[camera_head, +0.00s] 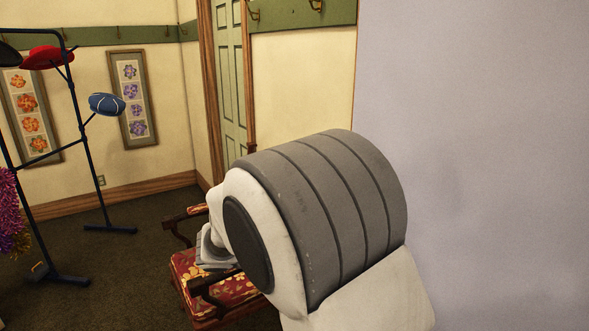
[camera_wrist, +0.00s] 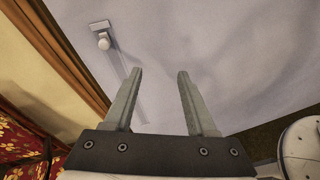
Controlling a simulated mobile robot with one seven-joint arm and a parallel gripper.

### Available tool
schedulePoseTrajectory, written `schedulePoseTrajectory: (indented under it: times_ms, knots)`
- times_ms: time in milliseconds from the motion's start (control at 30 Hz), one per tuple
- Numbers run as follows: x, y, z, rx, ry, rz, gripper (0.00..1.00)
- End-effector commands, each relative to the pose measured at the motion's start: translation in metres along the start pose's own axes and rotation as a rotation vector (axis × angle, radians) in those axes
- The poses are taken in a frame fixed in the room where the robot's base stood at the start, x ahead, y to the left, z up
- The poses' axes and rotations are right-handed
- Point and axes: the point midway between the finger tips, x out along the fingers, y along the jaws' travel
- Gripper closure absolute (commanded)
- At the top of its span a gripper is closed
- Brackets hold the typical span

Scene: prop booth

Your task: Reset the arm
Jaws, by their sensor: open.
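My gripper (camera_wrist: 160,78) shows in the wrist view with its two grey fingers apart and nothing between them. Beyond the fingers is a pale grey-lilac surface, with a white fitting (camera_wrist: 102,38) and a strip on it at the upper left. In the head view my own grey and white arm fills the middle and hides much of what is behind it. The fingers cannot be made out in the head view.
A wooden armchair (camera_head: 190,268) with a red floral seat stands close behind my arm. A dark rack (camera_head: 82,142) with hats stands at the left. A large pale panel (camera_head: 475,150) fills the right. Dark carpet (camera_head: 135,265) between rack and chair is clear.

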Motion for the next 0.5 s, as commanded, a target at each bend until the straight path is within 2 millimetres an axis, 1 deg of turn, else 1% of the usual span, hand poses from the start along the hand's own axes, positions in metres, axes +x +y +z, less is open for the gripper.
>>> schedulePoseTrajectory:
  times_ms: [33,100,200,367,500]
  knots:
    - [0.01,-0.014,0.011,0.062,0.058,-0.05,0.43]
    - [0.021,-0.033,0.019,0.145,0.133,-0.115,0.43]
    - [0.03,-0.06,0.03,0.272,0.235,-0.205,0.43]
    - [0.037,-0.101,0.042,0.484,0.386,-0.342,0.43]
    - [0.035,-0.133,0.051,0.682,0.505,-0.453,0.43]
